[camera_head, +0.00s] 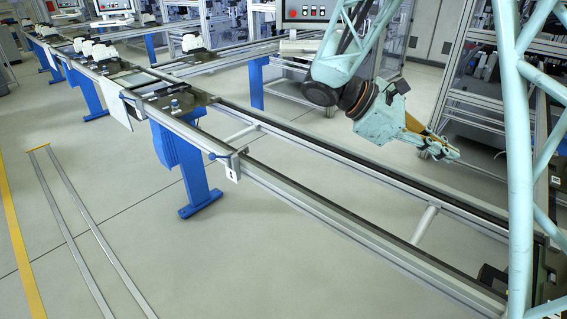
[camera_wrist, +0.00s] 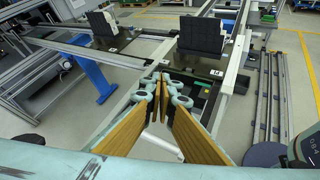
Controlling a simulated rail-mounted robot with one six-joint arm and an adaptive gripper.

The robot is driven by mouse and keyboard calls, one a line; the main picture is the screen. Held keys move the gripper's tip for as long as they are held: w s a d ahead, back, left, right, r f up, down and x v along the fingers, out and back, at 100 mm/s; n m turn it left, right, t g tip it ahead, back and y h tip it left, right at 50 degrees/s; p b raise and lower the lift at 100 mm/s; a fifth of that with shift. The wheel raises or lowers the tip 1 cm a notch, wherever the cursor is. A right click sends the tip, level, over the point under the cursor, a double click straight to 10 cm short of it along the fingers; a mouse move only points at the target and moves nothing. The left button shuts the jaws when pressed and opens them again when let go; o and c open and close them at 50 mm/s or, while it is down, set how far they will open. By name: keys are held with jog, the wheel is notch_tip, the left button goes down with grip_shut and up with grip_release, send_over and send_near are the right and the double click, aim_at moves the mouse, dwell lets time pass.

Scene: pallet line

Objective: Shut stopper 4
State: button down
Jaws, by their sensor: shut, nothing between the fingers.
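My gripper (camera_head: 447,152) is at the right of the head view, above and beyond the near conveyor line (camera_head: 330,200). It is shut and empty, with its fingertips pointing down to the right. In the wrist view its fingertips (camera_wrist: 163,84) meet in the middle, in front of the rails. A small metal unit with a blue knob (camera_head: 175,104) sits on the conveyor's crosspiece, and a small bracket (camera_head: 232,163) is on the near rail. Both are well left of my gripper. I can read no stopper number, so I cannot tell which part is stopper 4.
The near line's two rails have an open gap with crossbars. Blue legs (camera_head: 180,165) support it. A control panel (camera_head: 305,11) is at the back.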

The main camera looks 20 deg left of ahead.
jog(key=w+a+f+n+t+p, duration=0.1)
jog(key=w+a+f+n+t, duration=0.25)
jog(key=a, duration=0.85)
jog(key=w+a+f+n+t+p, duration=0.2)
jog(key=w+a+f+n+t, duration=0.15)
jog(key=a, duration=0.85)
jog(key=w+a+f+n+t+p, duration=0.15)
jog(key=a+f+n+t, duration=0.3)
jog(key=a, duration=0.75)
jog(key=s+a+f+n+t+y+p, duration=0.1)
jog(key=s+a+f+n+t+y, duration=0.2)
jog(key=s+a+f, duration=0.3)
jog(key=s+a+f+n+t+y+p, duration=0.1)
jog(key=s+a+f+n+t+y, duration=0.2)
jog(key=a, duration=1.2)
jog(key=s+a+f+n+t+y+p, duration=0.1)
jog(key=s+a+f+n+t+y, duration=0.2)
jog(key=s+a+f+n+y, duration=0.3)
jog(key=s+a+f+n, duration=0.1)
jog(key=s+a+f, duration=0.2)
jog(key=f, duration=0.3)
jog(key=shift+s+a+n+y, duration=0.2)
jog(key=shift+a+n+y, duration=0.15)
jog(key=shift+a, duration=0.4)
jog(key=shift+w+r, duration=0.1)
